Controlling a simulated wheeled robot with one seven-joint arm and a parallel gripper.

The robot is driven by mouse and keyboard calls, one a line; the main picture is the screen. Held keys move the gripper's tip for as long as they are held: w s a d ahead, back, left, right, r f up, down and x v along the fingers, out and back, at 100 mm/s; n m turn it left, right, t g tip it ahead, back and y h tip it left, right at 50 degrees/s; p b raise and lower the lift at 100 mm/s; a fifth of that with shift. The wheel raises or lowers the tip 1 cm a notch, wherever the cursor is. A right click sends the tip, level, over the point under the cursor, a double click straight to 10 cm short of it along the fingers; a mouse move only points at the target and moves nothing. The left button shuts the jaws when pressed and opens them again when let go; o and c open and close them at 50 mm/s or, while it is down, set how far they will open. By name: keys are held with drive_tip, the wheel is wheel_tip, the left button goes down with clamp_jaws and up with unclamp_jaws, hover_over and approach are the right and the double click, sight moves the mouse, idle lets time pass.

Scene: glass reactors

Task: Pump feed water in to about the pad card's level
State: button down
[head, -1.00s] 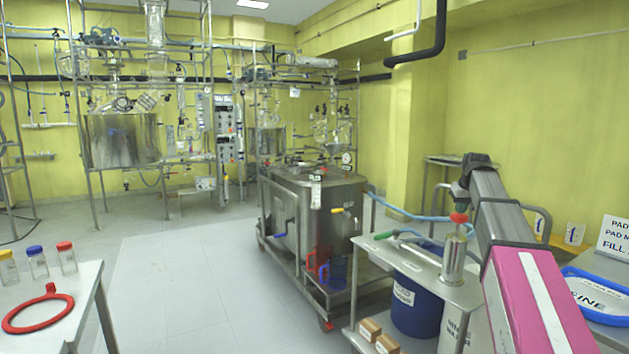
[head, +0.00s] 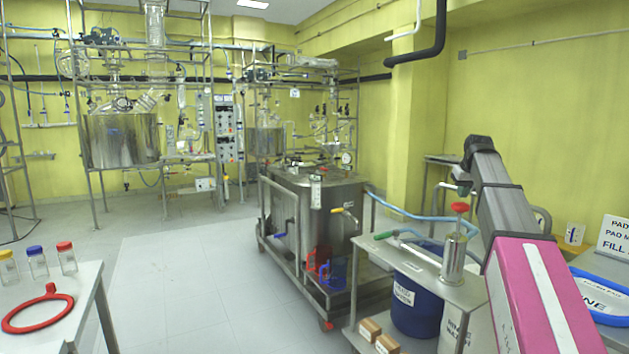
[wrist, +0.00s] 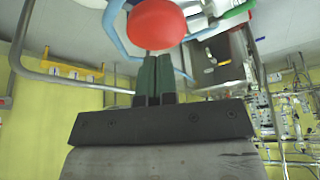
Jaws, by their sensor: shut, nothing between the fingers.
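The hand pump (head: 453,260) is a steel cylinder standing on a steel cart. Its red knob (head: 459,207) is raised on a thin rod. My gripper (head: 463,190) is just above the knob with its fingers shut and empty. In the wrist view the shut green fingers (wrist: 153,82) point at the red knob (wrist: 157,24); I cannot tell whether they touch it. The pad card (head: 614,236) stands at the right edge, partly cut off, with "FILL" readable. A steel tank (head: 345,205) stands on a trolley with a small gauge (head: 316,190) on its front; its level is unreadable.
A blue drum (head: 415,310) stands under the cart. A blue hose (head: 405,213) and a green-handled fitting (head: 385,236) lie near the pump. Red (head: 318,259) and blue (head: 333,271) jugs sit on the trolley. The floor at left (head: 190,270) is clear.

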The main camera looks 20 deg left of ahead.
drive_tip(key=shift+f, duration=0.1)
drive_tip(key=shift+f, duration=4.25)
drive_tip(key=shift+r, duration=4.35)
drive_tip(key=shift+f, duration=4.25)
drive_tip(key=shift+r, duration=4.3)
